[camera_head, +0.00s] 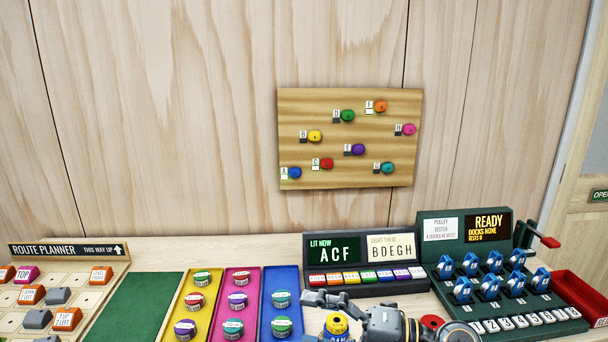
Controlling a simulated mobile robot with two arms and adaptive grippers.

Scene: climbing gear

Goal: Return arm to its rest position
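My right gripper (326,300) is low in the picture, right of centre, with its arm coming in from the lower right. Its fingers point left, over the table in front of the light panel. A yellow-topped round piece with a blue label (337,324) shows just below the fingers. I cannot tell whether the fingers touch it or how far they are open. My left gripper is not in view.
A light panel (311,293) reads "LIT NOW ACF". The pulley tester (465,231) with blue pulleys stands right of it, beside a red bin (583,297). Yellow (179,299), pink (242,304) and blue (269,299) trays hold round pieces. The green mat (135,308) is bare. A hold board (320,110) hangs on the wall.

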